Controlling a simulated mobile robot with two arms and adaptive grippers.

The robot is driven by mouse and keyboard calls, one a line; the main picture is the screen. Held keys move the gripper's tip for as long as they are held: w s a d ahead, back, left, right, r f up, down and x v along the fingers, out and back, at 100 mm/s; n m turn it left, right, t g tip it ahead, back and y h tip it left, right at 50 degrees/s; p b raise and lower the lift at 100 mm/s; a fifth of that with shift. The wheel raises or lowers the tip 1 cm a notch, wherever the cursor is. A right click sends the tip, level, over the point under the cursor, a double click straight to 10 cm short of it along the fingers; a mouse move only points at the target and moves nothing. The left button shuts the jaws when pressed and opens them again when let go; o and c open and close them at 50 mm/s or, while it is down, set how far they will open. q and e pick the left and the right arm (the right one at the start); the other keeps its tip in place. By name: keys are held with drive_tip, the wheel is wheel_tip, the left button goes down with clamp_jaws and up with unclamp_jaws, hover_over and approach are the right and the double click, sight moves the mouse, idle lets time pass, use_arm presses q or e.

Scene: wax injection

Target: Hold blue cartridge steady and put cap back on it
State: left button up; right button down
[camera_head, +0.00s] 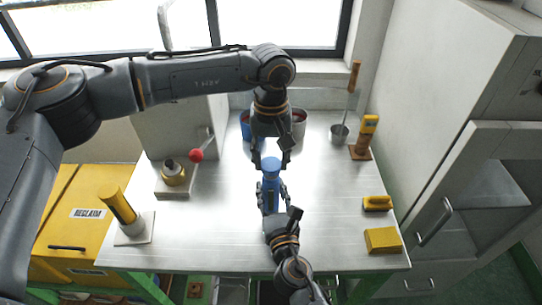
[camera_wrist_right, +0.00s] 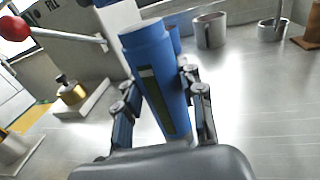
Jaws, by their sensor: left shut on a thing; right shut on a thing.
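The blue cartridge (camera_head: 270,184) stands roughly upright over the middle of the table. My right gripper (camera_head: 271,196) is shut around its body from the front. In the right wrist view the cartridge (camera_wrist_right: 157,85) leans in the picture between the two fingers (camera_wrist_right: 160,105), with a dark window strip down its side and a wider top end. My left gripper (camera_head: 271,157) points down from above, shut at a blue round piece, seemingly the cap (camera_head: 270,163), just over the cartridge. Whether the cap touches the cartridge cannot be told. The left fingers do not show in the wrist view.
A red-knobbed lever (camera_head: 196,155) and a brass pot (camera_head: 173,173) are left. A yellow cylinder (camera_head: 117,204) stands at front left. Metal cup (camera_head: 299,122) and ladle pot (camera_head: 339,134) are behind. Yellow brush (camera_head: 377,203) and block (camera_head: 383,240) lie right. Table between is clear.

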use_arm(q)
drive_tip(key=shift+f, duration=0.1)
drive_tip(key=shift+f, duration=0.75)
drive_tip(key=shift+f, duration=0.6)
drive_tip(key=m, duration=0.9)
drive_tip(key=shift+m, duration=0.4)
drive_tip(key=o, duration=0.8)
